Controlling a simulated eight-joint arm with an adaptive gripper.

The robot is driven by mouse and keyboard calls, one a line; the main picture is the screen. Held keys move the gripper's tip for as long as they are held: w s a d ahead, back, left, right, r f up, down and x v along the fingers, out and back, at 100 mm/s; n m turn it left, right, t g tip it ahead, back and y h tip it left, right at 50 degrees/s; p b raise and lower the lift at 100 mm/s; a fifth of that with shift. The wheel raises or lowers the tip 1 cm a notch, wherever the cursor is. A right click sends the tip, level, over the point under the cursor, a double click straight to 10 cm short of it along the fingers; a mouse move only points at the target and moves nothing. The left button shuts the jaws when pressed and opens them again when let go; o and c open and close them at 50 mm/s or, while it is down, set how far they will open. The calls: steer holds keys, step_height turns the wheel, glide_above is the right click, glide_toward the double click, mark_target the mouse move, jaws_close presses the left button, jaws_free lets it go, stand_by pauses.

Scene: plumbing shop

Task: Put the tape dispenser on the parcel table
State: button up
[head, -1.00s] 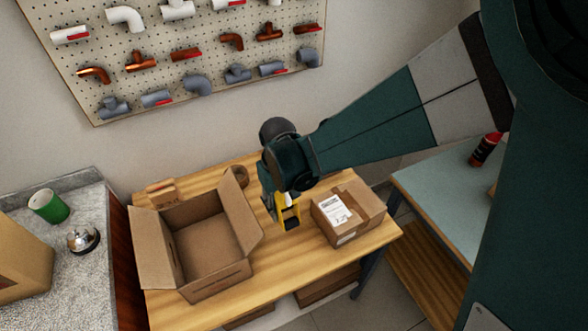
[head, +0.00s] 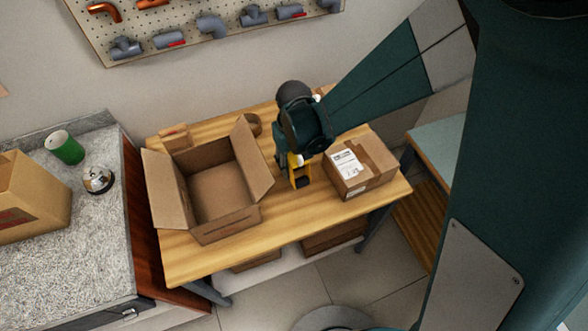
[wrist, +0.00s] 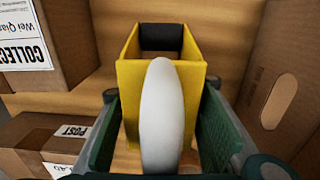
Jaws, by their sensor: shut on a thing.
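The tape dispenser (head: 300,171) is yellow with a black roller and a white tape roll; the roll shows in the wrist view (wrist: 162,115). My gripper (head: 291,160) is shut on it, with a green finger on each side in the wrist view (wrist: 158,135). The dispenser is upright over the parcel table (head: 290,222), a wooden-topped table, between an open carton and a closed parcel. I cannot tell whether its base touches the wood. My gripper hides its upper part in the head view.
The open carton (head: 232,228) stands left of the dispenser, the labelled parcel (head: 372,180) close on its right. Bare wood lies in front. A grey counter (head: 95,235) is at left.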

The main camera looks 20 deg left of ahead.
mark_target(295, 159)
steer(key=shift+f, duration=1.55)
steer(key=shift+f+b, duration=0.2)
steer(key=shift+b, duration=0.2)
steer(key=o, duration=1.1)
steer(key=shift+o, duration=0.2)
steer(key=shift+r, duration=0.25)
steer(key=shift+r+p, duration=0.95)
steer(key=shift+r, duration=5)
